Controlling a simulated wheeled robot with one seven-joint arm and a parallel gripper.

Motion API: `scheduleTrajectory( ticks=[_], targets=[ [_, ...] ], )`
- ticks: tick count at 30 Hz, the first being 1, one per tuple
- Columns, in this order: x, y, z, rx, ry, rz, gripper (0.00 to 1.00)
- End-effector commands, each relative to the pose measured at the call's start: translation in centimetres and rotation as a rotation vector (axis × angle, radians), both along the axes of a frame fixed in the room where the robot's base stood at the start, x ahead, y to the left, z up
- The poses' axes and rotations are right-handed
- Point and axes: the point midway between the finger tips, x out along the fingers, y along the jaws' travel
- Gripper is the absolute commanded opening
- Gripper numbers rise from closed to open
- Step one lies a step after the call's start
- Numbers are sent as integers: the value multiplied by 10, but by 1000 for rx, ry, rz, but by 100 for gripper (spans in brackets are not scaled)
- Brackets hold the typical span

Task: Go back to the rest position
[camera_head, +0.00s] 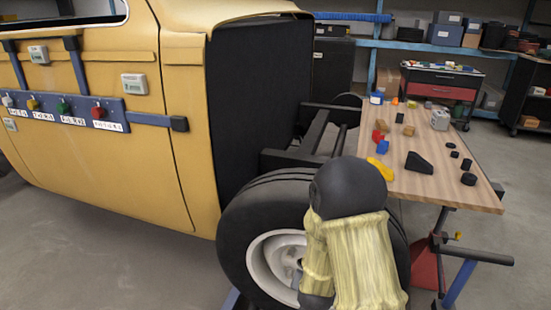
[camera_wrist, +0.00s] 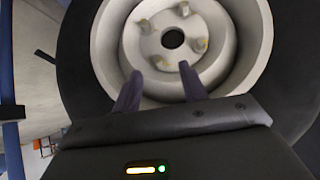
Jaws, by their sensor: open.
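My gripper (camera_wrist: 160,88) shows in the wrist view with its two dark fingers spread apart and nothing between them. It faces the pale rim of a wheel (camera_wrist: 252,50), with the hub and its lugs just beyond the fingertips. I cannot tell whether the fingers touch the rim. In the head view my arm, with a dark joint and yellowish cover, stands in front of the same wheel (camera_head: 235,240) and hides part of it. The gripper's fingers are hidden in the head view.
A yellow car body (camera_head: 100,175) fills the left, with a blue button panel (camera_head: 75,111) on it. A wooden workbench (camera_head: 450,190) with small blocks and dark parts stands right of the wheel. A red-drawered cart (camera_head: 440,85) and shelves are behind. Grey floor is clear at lower left.

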Motion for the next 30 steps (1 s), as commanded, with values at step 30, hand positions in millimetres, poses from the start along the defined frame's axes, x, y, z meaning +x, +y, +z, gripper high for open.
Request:
scheduleTrajectory(
  ticks=[30],
  targets=[
    [-171, -47, 148, -83, 548, 381, 43]
  ],
)
